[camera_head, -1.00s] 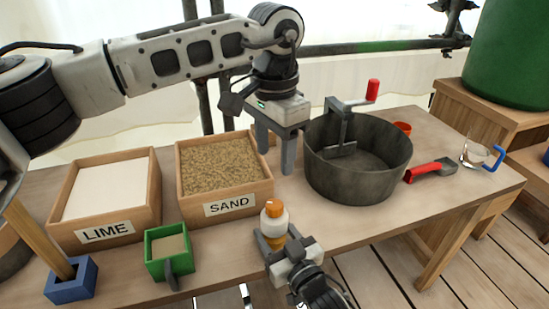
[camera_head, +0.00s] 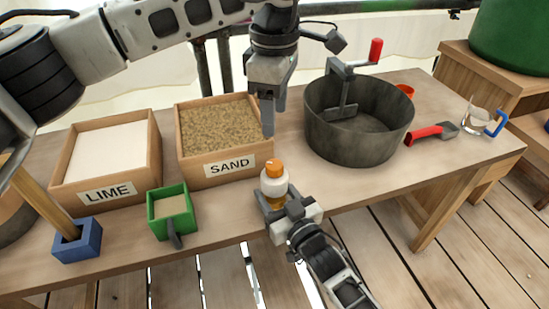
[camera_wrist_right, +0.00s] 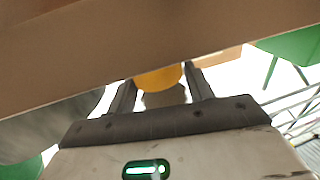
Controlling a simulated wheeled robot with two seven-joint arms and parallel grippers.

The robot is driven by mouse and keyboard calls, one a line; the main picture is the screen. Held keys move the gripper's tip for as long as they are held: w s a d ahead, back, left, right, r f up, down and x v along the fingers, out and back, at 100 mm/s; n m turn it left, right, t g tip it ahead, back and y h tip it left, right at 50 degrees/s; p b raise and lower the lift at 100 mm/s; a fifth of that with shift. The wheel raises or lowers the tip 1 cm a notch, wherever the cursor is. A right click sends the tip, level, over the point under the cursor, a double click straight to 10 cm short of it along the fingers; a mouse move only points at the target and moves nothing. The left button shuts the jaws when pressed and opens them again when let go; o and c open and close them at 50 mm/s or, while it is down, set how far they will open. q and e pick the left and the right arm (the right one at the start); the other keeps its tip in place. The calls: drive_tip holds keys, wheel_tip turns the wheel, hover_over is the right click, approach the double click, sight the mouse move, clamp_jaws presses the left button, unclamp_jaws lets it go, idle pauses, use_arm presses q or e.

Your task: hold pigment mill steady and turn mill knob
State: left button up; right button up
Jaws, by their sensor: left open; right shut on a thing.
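The pigment mill (camera_head: 279,187) is a small white bottle-like body with an orange mill knob (camera_head: 274,168) on top. It is upright at the table's front edge. My right gripper (camera_head: 271,206) is shut around its lower part from the front. In the right wrist view an orange-yellow part of the mill (camera_wrist_right: 158,77) shows between the fingers; the rest is hidden. My left gripper (camera_head: 267,115) is open and empty, pointing down, above and behind the knob and apart from it. Its fingers overlap edge-on.
The sand box (camera_head: 216,171) and lime box (camera_head: 107,193) stand to the left, with a green scoop box (camera_head: 172,222) and blue block (camera_head: 78,240) before them. A dark pot (camera_head: 355,146) with a red-handled crank (camera_head: 375,52) stands right of the mill.

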sight(274, 163)
use_arm(q)
wheel_tip(274, 163, down, 12)
drive_tip(key=n, duration=1)
drive_tip(key=c, duration=1)
